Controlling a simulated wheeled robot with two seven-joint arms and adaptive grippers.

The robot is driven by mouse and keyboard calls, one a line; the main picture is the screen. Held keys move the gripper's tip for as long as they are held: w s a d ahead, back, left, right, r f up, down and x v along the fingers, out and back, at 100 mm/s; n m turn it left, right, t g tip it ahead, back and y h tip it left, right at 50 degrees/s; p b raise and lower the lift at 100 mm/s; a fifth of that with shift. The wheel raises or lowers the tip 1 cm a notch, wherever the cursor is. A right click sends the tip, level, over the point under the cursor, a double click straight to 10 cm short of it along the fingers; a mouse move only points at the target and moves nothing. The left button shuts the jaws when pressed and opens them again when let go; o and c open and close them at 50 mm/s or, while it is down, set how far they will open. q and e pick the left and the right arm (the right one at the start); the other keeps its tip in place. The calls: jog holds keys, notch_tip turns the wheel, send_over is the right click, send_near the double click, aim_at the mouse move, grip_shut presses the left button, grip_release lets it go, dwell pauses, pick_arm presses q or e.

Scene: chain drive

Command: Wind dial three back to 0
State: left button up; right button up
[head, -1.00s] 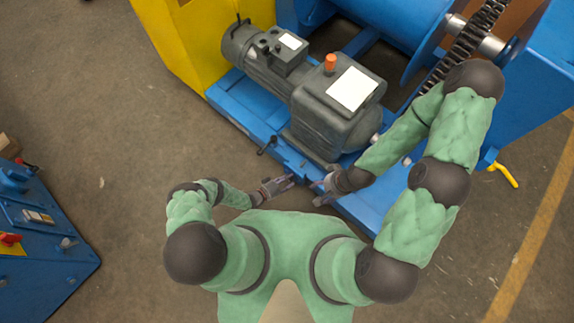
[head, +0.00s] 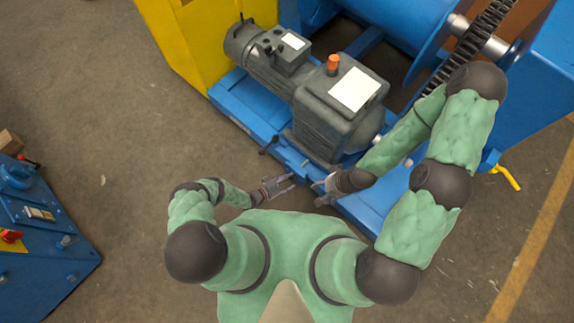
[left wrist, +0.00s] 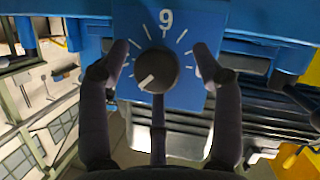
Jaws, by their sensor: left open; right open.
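In the left wrist view a round black dial knob (left wrist: 157,70) sits on a blue plate (left wrist: 190,95). White tick marks fan around its upper side, and the number above it reads 9 in this view. The knob's white pointer mark faces lower left. My left gripper (left wrist: 161,48) is open, its fingers on either side of the knob, with a visible gap to it. In the head view my left gripper (head: 279,186) is beside the blue base's front edge, where the dial face is not visible. My right gripper (head: 322,188) is open and empty, just right of it.
A grey motor and gearbox (head: 335,125) with an orange cap (head: 333,64) stand on the blue base (head: 238,108). A chain (head: 478,38) runs at upper right. Another blue machine (head: 45,260) stands at far left. Open floor lies between.

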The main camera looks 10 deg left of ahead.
pick_arm(q)
jog(key=shift+r, duration=0.1)
notch_tip(320, 180, up, 10)
dwell(0.8)
jog(key=shift+a, duration=0.1)
